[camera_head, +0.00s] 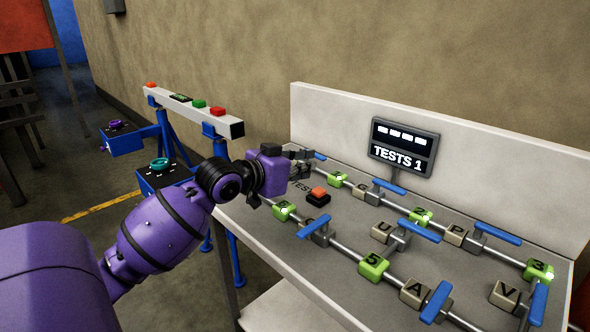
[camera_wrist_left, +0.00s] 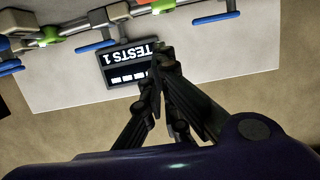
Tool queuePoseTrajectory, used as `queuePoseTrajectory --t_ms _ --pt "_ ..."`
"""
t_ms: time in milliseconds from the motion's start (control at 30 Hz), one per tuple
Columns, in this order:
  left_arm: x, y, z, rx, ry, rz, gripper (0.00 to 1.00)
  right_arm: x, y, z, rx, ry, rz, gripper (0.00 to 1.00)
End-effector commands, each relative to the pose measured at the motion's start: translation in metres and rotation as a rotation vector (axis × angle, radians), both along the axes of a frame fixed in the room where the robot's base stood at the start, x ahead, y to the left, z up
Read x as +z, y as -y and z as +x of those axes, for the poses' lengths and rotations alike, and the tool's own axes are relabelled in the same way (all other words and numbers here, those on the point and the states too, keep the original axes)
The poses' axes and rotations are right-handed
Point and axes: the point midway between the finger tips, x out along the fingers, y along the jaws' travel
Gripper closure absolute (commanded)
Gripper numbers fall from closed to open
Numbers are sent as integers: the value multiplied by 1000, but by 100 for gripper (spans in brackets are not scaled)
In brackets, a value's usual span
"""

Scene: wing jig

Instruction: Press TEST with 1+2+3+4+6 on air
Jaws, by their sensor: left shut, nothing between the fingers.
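The red TEST button (camera_head: 319,192) sits on a black base on the sloping grey panel. My left gripper (camera_head: 306,158) is shut and empty, above and behind the button, apart from it. Its shut fingers (camera_wrist_left: 160,65) show in the wrist view in front of the display. The display (camera_head: 404,147) reads TESTS 1 below several white dashes. Green numbered blocks sit on the pipes: 2 (camera_head: 421,217), 3 (camera_head: 538,270) and 5 (camera_head: 373,266) are readable; the block left of centre (camera_head: 284,210) is hard to read. My right gripper is out of view.
Blue valve levers stand up from the pipes; one (camera_head: 390,187) lies along its pipe, another (camera_head: 436,302) across. A white backboard (camera_head: 460,160) rises behind. A rail with coloured buttons (camera_head: 199,103) and blue stands are at left.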

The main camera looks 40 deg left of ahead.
Motion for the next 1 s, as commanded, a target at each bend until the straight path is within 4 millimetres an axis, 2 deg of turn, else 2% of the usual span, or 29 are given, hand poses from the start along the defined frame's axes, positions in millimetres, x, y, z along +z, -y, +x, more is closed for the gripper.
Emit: queuePoseTrajectory --t_ms 33,167,300,400,533,867,1000 --pt "-2 1 12 0 2 -3 100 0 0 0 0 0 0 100" --pt "-8 3 38 0 1 -2 100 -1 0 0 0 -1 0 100" --pt "-34 3 36 1 -4 -3 100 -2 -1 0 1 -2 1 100" --pt "-42 3 36 0 -1 -2 100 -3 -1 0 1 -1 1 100" --pt "-49 3 36 0 -1 0 100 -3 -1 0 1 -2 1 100" --pt "-50 3 36 0 -1 0 100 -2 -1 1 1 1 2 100" --pt "-60 2 36 0 -3 -2 100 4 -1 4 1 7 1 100"
